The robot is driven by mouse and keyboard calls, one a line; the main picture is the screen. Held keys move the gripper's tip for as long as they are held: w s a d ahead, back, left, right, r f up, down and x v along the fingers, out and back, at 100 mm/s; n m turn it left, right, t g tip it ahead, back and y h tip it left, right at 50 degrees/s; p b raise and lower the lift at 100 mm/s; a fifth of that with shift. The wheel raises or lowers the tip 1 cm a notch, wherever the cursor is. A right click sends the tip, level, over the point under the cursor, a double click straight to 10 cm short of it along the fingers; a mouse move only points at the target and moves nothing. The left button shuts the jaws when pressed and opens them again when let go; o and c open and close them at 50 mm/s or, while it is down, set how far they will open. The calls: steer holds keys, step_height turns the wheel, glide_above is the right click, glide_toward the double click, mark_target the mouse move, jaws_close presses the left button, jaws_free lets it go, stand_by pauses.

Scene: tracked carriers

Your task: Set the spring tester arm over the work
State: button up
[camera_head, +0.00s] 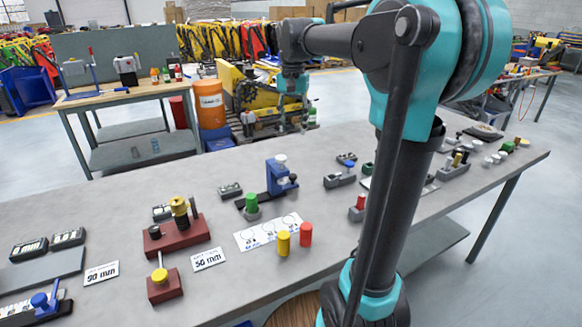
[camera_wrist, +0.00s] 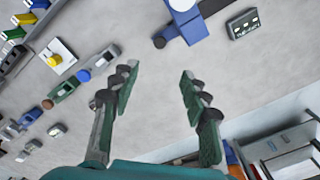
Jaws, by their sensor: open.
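I cannot tell for sure which device is the spring tester. A blue upright device (camera_head: 283,176) with a pale round top stands on a dark base near the middle of the bench. In the wrist view a blue device (camera_wrist: 185,22) with a white round top is at the top centre, beyond my fingertips. My gripper (camera_head: 293,124) is open and empty, pointing down near the bench's far edge. In the wrist view its fingers (camera_wrist: 157,85) are spread over bare grey surface.
A red fixture with a brass post (camera_head: 178,232) and a smaller red block (camera_head: 164,287) stand left. A yellow cylinder (camera_head: 283,244) and red cylinder (camera_head: 305,235) stand by a white card (camera_head: 268,232). A small display box (camera_head: 230,190) lies left of the blue device. More fixtures are right.

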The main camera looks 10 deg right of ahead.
mark_target(293, 175)
step_height(293, 175, down, 17)
steer(key=shift+f, duration=0.1)
stand_by(0.4)
jaws_close()
stand_by(0.4)
